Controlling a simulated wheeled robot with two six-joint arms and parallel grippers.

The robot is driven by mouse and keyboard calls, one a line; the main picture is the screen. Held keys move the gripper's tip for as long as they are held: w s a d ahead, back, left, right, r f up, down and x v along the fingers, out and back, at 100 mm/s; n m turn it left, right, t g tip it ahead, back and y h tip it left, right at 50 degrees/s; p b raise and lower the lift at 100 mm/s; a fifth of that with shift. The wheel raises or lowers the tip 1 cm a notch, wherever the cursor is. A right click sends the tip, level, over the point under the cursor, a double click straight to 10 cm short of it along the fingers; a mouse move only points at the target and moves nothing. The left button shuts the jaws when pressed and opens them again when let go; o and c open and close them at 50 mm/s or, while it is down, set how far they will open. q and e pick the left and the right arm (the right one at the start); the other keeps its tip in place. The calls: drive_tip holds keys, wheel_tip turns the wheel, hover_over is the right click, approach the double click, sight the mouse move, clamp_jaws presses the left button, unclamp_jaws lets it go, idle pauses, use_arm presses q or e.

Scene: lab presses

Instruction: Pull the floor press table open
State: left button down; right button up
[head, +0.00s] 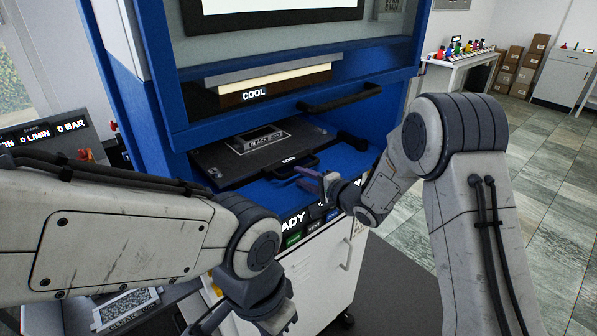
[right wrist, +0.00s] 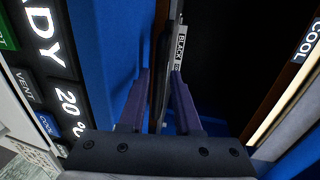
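The floor press table is a black slab (head: 225,170) in the low blue bay of the press, with a "BLACK" plate (head: 262,139) on top and a dark handle (head: 297,167) at its front, next to a "COOL" label. My right gripper (head: 308,178) is at this handle. In the right wrist view its two purple fingers (right wrist: 159,88) stand apart, with the dark edge of the table or handle between them; gaps show, and I see no firm contact. My left gripper (head: 275,312) is low at the bottom of the head view, away from the table; its fingers are not clear.
Above the bay is a second press opening with a black bar handle (head: 340,97). A control panel with "READY" text (head: 293,224) lies below the table, over a white cabinet (head: 325,270). Open tiled floor (head: 540,180) spreads at the right.

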drive_tip(key=shift+x, duration=1.1)
clamp_jaws()
idle(0.7)
